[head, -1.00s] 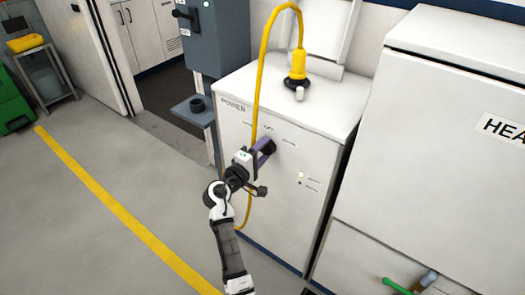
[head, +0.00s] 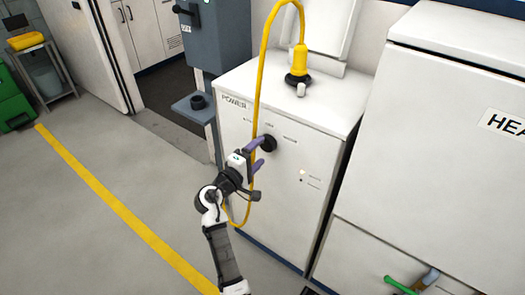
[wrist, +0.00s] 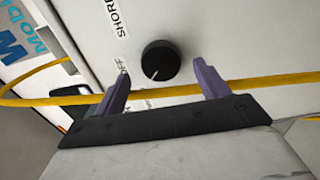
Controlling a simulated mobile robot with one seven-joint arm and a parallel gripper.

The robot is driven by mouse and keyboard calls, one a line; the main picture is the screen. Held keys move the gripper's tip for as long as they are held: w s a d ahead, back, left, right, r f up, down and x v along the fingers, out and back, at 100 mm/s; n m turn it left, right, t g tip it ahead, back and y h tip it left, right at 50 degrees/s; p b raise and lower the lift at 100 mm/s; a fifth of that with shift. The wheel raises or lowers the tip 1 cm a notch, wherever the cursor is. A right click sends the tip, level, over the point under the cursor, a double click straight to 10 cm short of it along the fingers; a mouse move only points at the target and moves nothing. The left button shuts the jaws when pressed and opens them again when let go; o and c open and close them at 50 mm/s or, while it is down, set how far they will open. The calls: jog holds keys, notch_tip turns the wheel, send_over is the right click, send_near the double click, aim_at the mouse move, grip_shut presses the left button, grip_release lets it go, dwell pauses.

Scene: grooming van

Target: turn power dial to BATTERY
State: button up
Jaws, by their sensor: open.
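The power dial (head: 268,143) is a round black knob on the front of the white POWER cabinet (head: 290,220). In the wrist view, the dial (wrist: 160,61) shows a white pointer line aimed down and slightly left, past the OFF label (wrist: 122,70) toward a lower label partly hidden by my gripper. The SHORE label (wrist: 118,20) is at the upper left. My gripper (head: 262,154) is open, its purple fingers just short of the dial. In the wrist view, the fingertips (wrist: 158,72) are spread to either side of the dial, with no visible contact.
A yellow cable (head: 257,90) hangs from a plug on the cabinet top down the cabinet front, passing close to my gripper. The HEA-labelled white unit (head: 440,150) stands at right. Open floor lies left.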

jog(key=b+v, duration=0.2)
jog(key=v, duration=0.8)
jog(key=shift+s+a, duration=0.2)
jog(key=shift+s, duration=0.1)
